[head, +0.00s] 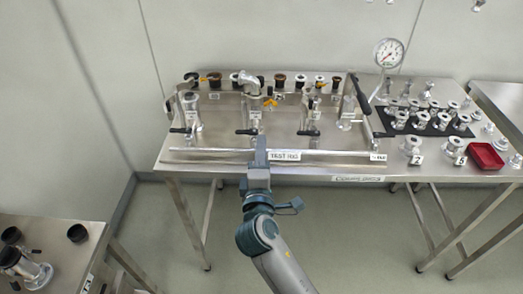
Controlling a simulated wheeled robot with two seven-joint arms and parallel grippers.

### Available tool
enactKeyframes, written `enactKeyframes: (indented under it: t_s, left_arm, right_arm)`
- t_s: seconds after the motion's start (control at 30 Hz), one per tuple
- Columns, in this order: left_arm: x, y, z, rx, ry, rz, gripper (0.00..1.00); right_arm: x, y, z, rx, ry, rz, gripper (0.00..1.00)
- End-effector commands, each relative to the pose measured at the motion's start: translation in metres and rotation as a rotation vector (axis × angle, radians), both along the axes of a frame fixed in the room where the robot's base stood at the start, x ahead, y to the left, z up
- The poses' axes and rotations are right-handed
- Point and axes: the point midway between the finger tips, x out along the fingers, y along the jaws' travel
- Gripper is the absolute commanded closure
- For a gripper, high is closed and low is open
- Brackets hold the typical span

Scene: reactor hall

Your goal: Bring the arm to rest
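My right arm comes in from the bottom of the head view. Its gripper (260,145) points away from me, over the front edge of the steel table (205,172). The fingers show as one narrow grey bar, so any gap between them is hidden. The fingertips overlap the front rail of the test rig (222,157), left of its "TEST RIG" label (284,155). I cannot tell whether they touch the rail. I see nothing held in them. My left gripper is not in view.
The rig carries several upright metal fittings with black handles. A pressure gauge (389,53) stands behind it. A black mat (424,129) with metal fittings and a red tray (485,156) are at right. Another bench (62,258) is at lower left. The floor (350,240) before the table is clear.

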Motion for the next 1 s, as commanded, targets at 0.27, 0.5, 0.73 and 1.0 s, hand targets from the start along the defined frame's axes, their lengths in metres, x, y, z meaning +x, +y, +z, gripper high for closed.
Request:
enactKeyframes:
  t_s: [0.27,0.5,0.73,1.0]
  left_arm:
    - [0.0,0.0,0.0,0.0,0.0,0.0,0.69]
    - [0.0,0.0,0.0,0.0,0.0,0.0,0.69]
    - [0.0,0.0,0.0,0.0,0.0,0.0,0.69]
    - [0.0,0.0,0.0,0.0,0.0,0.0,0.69]
  right_arm:
    - [0.0,0.0,0.0,0.0,0.0,0.0,0.76]
    - [-0.004,-0.014,-0.015,0.054,0.046,-0.021,0.76]
    - [-0.035,-0.071,-0.081,0.286,0.247,-0.125,0.76]
    - [-0.131,-0.16,-0.185,0.701,0.585,-0.374,0.76]
